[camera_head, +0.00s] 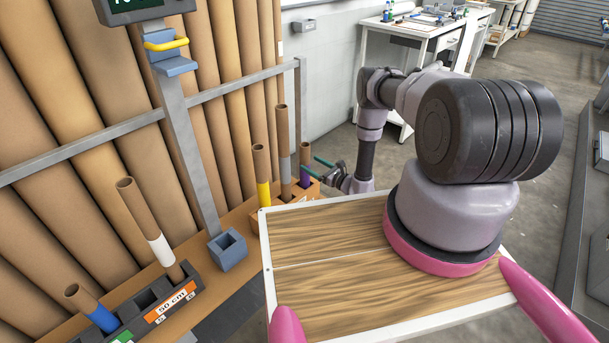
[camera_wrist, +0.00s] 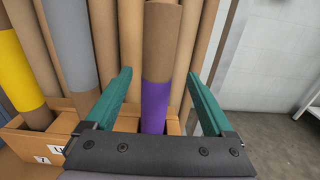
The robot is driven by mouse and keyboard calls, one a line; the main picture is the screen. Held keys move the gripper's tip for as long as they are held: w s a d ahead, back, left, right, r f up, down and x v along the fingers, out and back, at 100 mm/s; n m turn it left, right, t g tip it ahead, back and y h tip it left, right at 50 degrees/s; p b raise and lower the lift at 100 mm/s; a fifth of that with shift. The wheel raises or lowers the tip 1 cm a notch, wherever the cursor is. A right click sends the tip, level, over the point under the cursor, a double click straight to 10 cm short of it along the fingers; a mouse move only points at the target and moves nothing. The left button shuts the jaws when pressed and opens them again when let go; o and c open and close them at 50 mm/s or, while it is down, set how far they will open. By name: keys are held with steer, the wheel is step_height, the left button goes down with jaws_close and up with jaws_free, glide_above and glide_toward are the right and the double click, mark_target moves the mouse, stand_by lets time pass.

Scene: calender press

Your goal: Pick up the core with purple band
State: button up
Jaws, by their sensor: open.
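The core with the purple band (camera_head: 304,178) stands upright in an orange holder at the back, a brown tube with purple around its lower part. In the wrist view the same core (camera_wrist: 155,95) rises between the two teal fingers of my gripper (camera_wrist: 157,90). The fingers are spread, with a gap on each side of the core. In the head view my gripper (camera_head: 328,171) is at the core's right side. The core's lower end is hidden in the wrist view behind the gripper's dark palm.
A yellow-banded core (camera_head: 263,180) and a grey-banded core (camera_head: 284,150) stand left of the purple one. Nearer, a dark holder (camera_head: 155,300) bears white-banded (camera_head: 147,225) and blue-banded (camera_head: 92,308) cores. Tall brown rolls and a grey rail (camera_head: 130,120) stand behind.

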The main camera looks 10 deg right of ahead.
steer(key=x, duration=0.7)
steer(key=shift+r, duration=0.2)
steer(key=shift+a, duration=0.2)
jaws_close()
